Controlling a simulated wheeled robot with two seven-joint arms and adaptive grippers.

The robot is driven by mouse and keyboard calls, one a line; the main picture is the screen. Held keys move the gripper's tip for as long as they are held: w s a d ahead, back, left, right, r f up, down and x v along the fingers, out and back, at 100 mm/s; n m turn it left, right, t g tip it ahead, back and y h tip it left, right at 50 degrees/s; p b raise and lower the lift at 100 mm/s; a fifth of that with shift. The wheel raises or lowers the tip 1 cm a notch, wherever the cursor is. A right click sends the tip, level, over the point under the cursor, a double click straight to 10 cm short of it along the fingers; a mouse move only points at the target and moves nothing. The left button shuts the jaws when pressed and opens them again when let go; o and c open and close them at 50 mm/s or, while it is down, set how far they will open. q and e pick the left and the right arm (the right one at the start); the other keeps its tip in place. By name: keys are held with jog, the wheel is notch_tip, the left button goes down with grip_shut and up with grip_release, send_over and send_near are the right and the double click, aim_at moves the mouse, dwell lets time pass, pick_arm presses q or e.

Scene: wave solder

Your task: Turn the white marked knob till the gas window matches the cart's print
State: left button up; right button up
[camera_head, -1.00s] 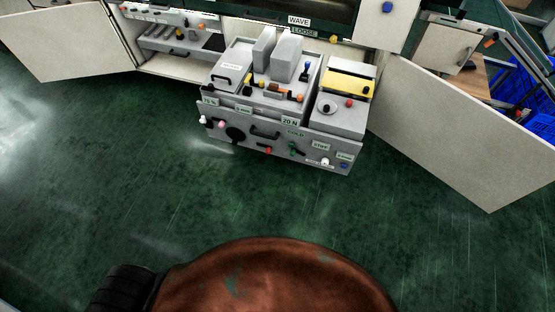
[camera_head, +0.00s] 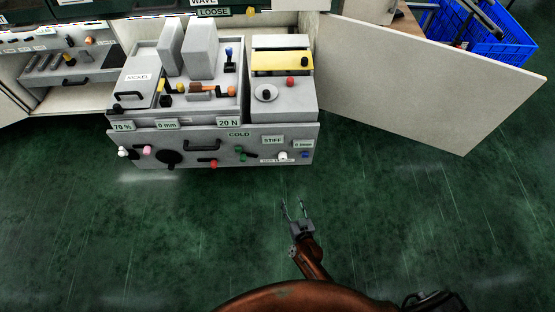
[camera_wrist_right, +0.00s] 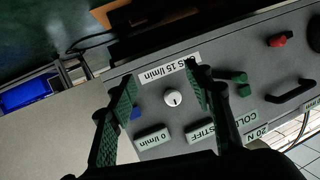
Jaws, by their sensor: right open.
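The white knob with a dark mark (camera_head: 283,156) is on the lower right of the grey cart's front (camera_head: 190,158). In the right wrist view the knob (camera_wrist_right: 172,97) shows between my fingers, beyond their tips. The gas window (camera_wrist_right: 152,137) beside it reads 0 l/min; it also shows in the head view (camera_head: 303,144). The print strip (camera_wrist_right: 168,70) reads 15 l/min, its first word partly hidden by a finger. My right gripper (camera_head: 294,207) is open and empty, in front of the cart and apart from the knob. My left gripper is not in view.
A blue knob (camera_head: 305,155), a green control (camera_head: 240,152), a red knob (camera_head: 213,163) and a STIFF sign (camera_head: 272,140) are near the white knob. Another white knob (camera_head: 123,152) is at far left. An open cabinet door (camera_head: 430,85) stands at right. The green floor ahead is clear.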

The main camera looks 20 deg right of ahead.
aim_at(282, 160)
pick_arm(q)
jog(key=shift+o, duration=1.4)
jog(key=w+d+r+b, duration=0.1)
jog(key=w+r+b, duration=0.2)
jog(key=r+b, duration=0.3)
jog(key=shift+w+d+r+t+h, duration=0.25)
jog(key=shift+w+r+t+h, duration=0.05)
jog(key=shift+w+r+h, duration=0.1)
pick_arm(e)
jog(key=w+r+m+t+h+b, duration=0.1)
jog(key=w+r, duration=0.1)
jog(key=w, duration=0.4)
jog(key=w+d+r+m+h+b, duration=0.1)
jog(key=w+r+m+h, duration=0.1)
jog(key=w, duration=0.4)
jog(key=w+r+m+t+h, duration=0.1)
jog(key=w+r, duration=0.1)
jog(key=w, duration=0.4)
jog(key=shift+w+d+r+t+b, duration=0.25)
jog(key=shift+d+r+t+b, duration=0.05)
jog(key=shift+d+r+b, duration=0.1)
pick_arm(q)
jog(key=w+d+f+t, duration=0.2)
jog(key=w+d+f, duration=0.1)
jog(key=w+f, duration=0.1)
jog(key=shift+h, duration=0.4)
pick_arm(e)
jog(key=shift+w, duration=0.1)
